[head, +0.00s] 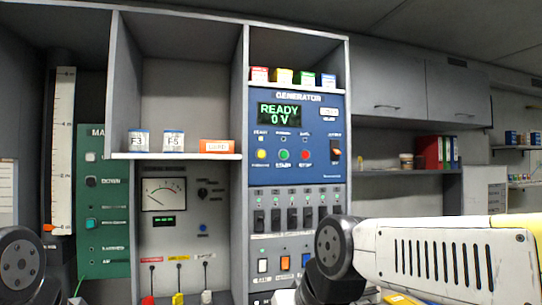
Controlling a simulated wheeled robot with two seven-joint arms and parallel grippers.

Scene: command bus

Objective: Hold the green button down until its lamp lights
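The green button (284,155) sits on the blue generator panel (330,180), between a yellow button (262,154) and a red button (305,155). A small lamp (284,139) above the green button looks dark. The panel's display (280,114) reads "READY 0 V". Nothing touches the green button. My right arm comes in from the right and bends down below the panel; its gripper is not visible. Only a dark joint of my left arm shows at the lower left; its gripper is out of view too.
Below are several black breakers (293,220). A green mast panel (103,200) with its own buttons and a gauge (164,194) are left. A shelf (175,156) with fuse boxes juts out beside the generator.

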